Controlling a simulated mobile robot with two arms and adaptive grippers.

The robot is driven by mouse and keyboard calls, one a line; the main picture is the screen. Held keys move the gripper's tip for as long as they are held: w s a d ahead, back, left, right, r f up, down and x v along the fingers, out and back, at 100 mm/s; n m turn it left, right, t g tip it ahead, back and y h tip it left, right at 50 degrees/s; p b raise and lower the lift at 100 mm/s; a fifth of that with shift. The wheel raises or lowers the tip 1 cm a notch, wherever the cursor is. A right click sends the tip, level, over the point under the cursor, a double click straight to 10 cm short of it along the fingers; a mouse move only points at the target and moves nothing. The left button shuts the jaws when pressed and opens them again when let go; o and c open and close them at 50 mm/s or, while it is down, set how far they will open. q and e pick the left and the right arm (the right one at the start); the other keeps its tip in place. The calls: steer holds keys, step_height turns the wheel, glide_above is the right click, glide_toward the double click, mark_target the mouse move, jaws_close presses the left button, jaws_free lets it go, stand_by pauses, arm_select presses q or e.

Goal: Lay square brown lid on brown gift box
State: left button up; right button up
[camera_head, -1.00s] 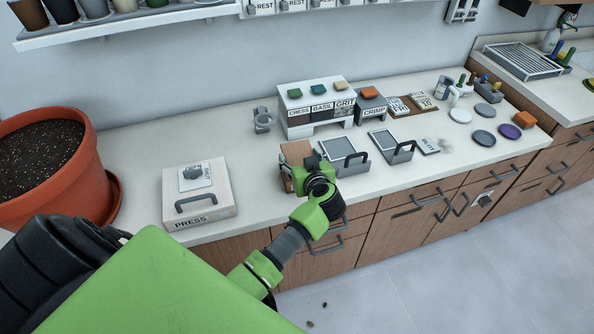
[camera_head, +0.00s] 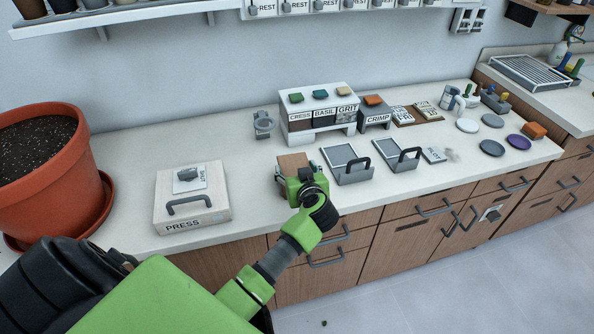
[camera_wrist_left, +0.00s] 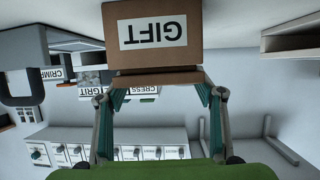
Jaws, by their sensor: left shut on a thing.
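The brown gift box (camera_wrist_left: 160,56) shows in the left wrist view, upside down, with a white GIFT label. The square brown lid (camera_wrist_left: 158,78) is a thin slab between the fingertips of my left gripper (camera_wrist_left: 160,94), which is shut on it. The lid lies along the box's top edge, roughly lined up with it; I cannot tell whether it rests fully or hovers slightly. In the head view my left gripper (camera_head: 303,186) is in front of a brown top surface (camera_head: 292,162) and hides most of the box. My right gripper is not in view.
The PRESS block (camera_head: 190,212) stands to the left and a grey handled tray (camera_head: 348,168) close to the right. A white stand (camera_head: 318,98) with labelled bins is behind. Bare counter lies between the press and the box.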

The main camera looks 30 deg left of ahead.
arm_select(q)
steer(key=shift+d+f, duration=0.15)
steer(key=shift+f, duration=0.05)
steer(key=shift+s+f, duration=0.1)
steer(key=shift+f, duration=0.2)
steer(key=o, duration=1)
steer(key=shift+f, duration=0.1)
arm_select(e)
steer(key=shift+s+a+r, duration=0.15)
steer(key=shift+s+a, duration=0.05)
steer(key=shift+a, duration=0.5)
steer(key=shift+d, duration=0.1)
